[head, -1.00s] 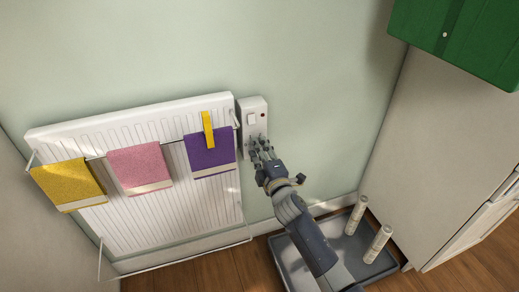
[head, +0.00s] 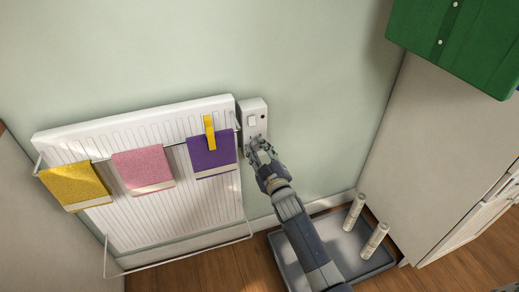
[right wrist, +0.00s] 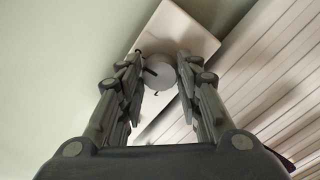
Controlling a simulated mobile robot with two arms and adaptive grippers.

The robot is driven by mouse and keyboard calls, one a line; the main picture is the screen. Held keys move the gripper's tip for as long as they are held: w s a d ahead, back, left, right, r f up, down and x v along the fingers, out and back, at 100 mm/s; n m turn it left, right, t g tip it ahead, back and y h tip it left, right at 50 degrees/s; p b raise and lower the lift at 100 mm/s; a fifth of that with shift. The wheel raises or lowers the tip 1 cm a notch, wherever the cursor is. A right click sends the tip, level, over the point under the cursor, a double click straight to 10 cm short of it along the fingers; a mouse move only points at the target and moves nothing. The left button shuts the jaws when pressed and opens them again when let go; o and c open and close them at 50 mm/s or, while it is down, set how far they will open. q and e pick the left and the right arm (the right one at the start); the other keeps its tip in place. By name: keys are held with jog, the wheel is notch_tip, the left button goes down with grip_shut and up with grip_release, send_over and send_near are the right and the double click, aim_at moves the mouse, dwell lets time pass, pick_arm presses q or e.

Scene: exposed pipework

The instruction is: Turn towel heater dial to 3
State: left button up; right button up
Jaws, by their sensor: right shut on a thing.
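The white control box (head: 247,113) of the towel heater (head: 165,205) is on the wall at the heater's upper right, with a white switch and a small red light. My right gripper (head: 259,146) is at the lower part of this box and hides the dial in the head view. In the right wrist view, the round pale dial (right wrist: 159,73) with a dark pointer mark sits between the two fingers of my right gripper (right wrist: 157,77), which is shut on it. I cannot read the dial's numbers. My left gripper is not in view.
Yellow (head: 76,186), pink (head: 143,168) and purple (head: 210,158) towels hang on the heater's rail. A grey tray (head: 287,262) with two pale cylinders (head: 354,213) is on the floor below my right arm. A green cabinet (head: 465,40) hangs at upper right.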

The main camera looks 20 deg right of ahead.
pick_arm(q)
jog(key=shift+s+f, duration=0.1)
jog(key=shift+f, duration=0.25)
pick_arm(e)
jog(key=shift+m, duration=0.3)
jog(key=o, duration=1)
jog(key=shift+o, duration=0.2)
jog(key=shift+s, duration=0.1)
jog(key=s, duration=1.1)
jog(key=shift+s+d, duration=0.2)
jog(key=shift+s, duration=0.2)
